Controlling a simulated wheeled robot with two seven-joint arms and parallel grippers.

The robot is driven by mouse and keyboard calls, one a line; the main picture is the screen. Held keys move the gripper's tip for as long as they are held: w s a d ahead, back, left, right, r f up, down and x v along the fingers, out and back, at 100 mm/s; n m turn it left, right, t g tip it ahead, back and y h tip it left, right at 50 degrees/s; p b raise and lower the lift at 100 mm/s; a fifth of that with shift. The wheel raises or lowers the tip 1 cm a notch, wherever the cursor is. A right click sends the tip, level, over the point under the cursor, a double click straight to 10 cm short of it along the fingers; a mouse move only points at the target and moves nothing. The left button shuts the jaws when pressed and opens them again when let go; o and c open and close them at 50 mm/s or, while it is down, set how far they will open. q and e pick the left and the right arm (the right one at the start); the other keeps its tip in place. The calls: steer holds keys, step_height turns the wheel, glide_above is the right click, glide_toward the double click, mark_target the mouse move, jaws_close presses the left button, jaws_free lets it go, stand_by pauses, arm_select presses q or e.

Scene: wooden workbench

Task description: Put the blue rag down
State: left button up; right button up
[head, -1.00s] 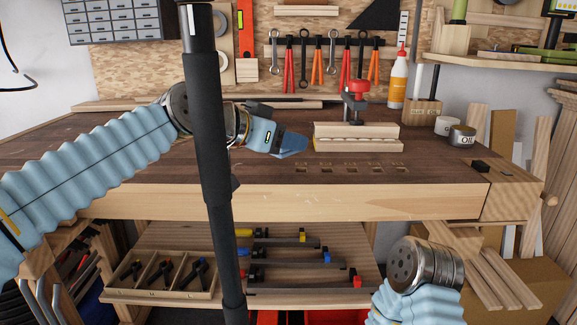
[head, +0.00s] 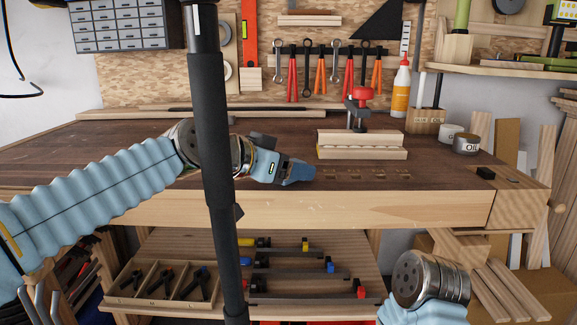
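My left gripper (head: 290,171) comes in from the left over the front part of the dark bench top (head: 110,150). A small, darker blue piece, apparently the blue rag (head: 299,173), is at its fingertips, and the gripper looks shut on it. Most of the rag and the fingers cannot be told apart at this size. Whether the rag touches the bench top is not clear. Of my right arm only a metal joint and a blue sleeve show at the lower right; its gripper is out of view.
A wooden block with a red-knobbed clamp (head: 360,145) stands just behind and right of the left gripper. Bar clamps lie on the lower shelf (head: 200,245). The bench's left part is largely clear.

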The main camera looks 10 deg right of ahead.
arm_select(q)
steer(key=shift+r, duration=0.25)
steer(key=b+v, duration=0.1)
steer(key=v, duration=1.1)
steer(key=shift+a+f, duration=0.1)
steer(key=shift+f, duration=0.1)
